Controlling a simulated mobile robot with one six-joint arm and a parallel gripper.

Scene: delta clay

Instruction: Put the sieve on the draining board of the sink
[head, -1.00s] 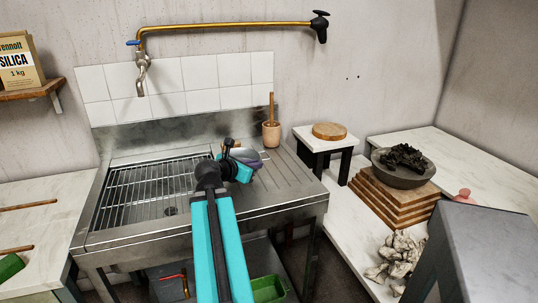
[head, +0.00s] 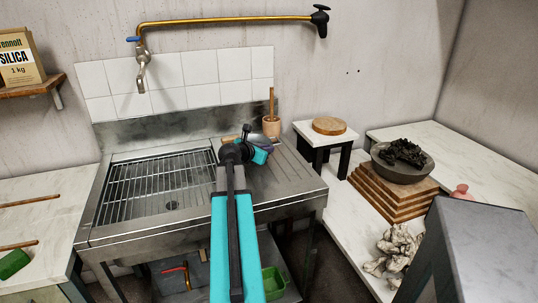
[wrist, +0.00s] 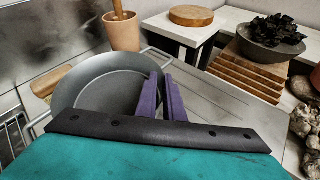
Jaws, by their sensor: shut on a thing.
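The sieve (wrist: 95,84) is a round, shallow grey pan with a wooden handle at its left in the wrist view. My gripper (wrist: 166,98) is shut on its right rim with two purple fingers. In the head view my gripper (head: 265,148) is over the back left part of the draining board (head: 296,176), and my arm hides most of the sieve. The draining board is the grooved metal right side of the sink (head: 130,233). I cannot tell whether the sieve touches it.
A wire rack (head: 150,185) covers the left basin. A small stool with a wooden disc (head: 329,125) is to the right. The front right of the board is clear.

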